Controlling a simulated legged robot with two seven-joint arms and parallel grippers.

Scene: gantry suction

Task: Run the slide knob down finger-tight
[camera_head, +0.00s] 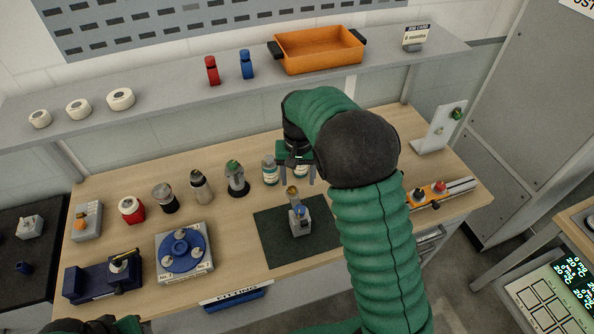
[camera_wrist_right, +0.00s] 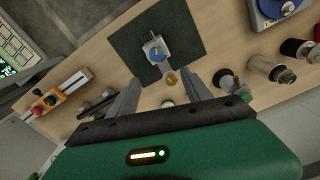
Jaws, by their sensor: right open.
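A small grey fixture (camera_head: 300,220) with a blue part stands on the dark green mat (camera_head: 265,229). An orange carriage (camera_head: 419,197) with a red knob (camera_head: 440,187) sits on a metal slide rail (camera_head: 460,186) at the right of the bench. I cannot tell which knob is the slide knob. My right gripper (camera_head: 297,182) is open and empty, pointing down behind the fixture. My left gripper's fingers are not visible.
Several bottles and fittings, including a grey-green one (camera_head: 236,180), line the bench left of my right gripper. A blue round fixture (camera_head: 182,251) and a dark blue vise (camera_head: 103,279) stand at left. The shelf behind holds an orange tray (camera_head: 318,50). A white upright plate (camera_head: 438,130) stands at back right.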

